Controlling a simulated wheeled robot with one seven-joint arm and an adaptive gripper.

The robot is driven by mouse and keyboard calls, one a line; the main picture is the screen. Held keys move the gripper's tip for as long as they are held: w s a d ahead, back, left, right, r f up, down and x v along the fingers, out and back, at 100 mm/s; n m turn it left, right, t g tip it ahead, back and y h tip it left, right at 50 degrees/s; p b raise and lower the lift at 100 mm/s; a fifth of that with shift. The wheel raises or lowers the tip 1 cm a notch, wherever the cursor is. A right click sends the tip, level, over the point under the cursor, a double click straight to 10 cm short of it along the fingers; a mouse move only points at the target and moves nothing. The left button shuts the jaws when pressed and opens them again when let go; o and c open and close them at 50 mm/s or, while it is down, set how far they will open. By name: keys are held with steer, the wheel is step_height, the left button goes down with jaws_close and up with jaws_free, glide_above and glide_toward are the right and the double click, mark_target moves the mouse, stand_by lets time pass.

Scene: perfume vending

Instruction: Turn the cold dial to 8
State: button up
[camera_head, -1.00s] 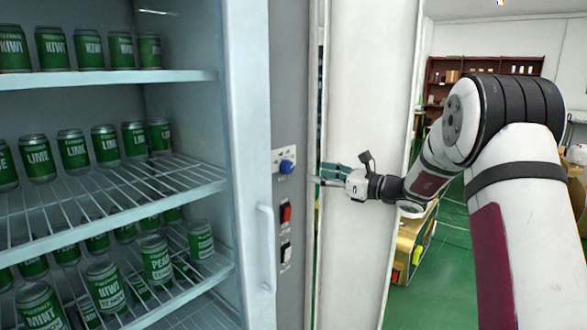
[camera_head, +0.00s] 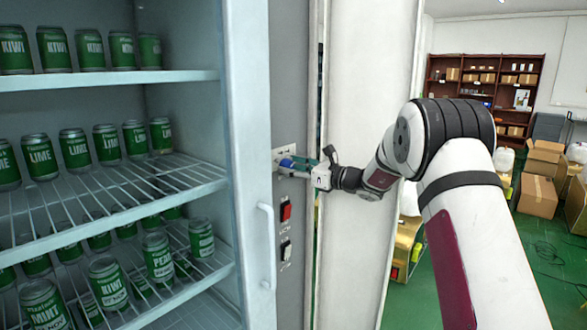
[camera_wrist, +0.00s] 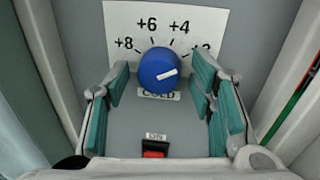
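The blue cold dial (camera_wrist: 158,70) sits on a white scale plate (camera_wrist: 190,22) marked +8 at left, then +6, +4 and a partly hidden number at right. The dial's white mark points right and slightly up, towards that partly hidden number. In the head view the dial (camera_head: 287,163) is partly covered by my gripper (camera_head: 300,165). In the wrist view my gripper (camera_wrist: 162,79) is open, with one teal finger on each side of the dial. A gap shows between the dial and each finger; I cannot tell how deep the fingertips reach.
A red switch (camera_head: 286,211) and a dark switch (camera_head: 286,250) sit below the dial. The fridge door handle (camera_head: 267,247) stands out at left. A white panel (camera_head: 365,80) rises close on the right. Shelves of green cans (camera_head: 78,149) fill the fridge.

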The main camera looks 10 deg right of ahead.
steer(key=c, duration=0.8)
steer(key=shift+c, duration=0.2)
steer(key=shift+n+b, duration=0.3)
steer(key=shift+b, duration=0.05)
steer(key=n+b, duration=0.4)
steer(key=shift+f+n+h, duration=0.1)
steer(key=shift+n+h, duration=0.2)
steer(key=n+b, duration=0.5)
steer(key=b, duration=0.5)
steer(key=n+h+b, duration=0.1)
steer(key=n+b, duration=0.5)
steer(key=b, duration=0.4)
steer(key=n+h+b, duration=0.1)
steer(key=n+b, duration=0.4)
steer(key=b, duration=0.5)
steer(key=shift+s+a+n+t, duration=0.15)
steer(key=shift+a+n+t, duration=0.1)
steer(key=shift+n+t, duration=0.15)
steer(key=shift+b, duration=0.45)
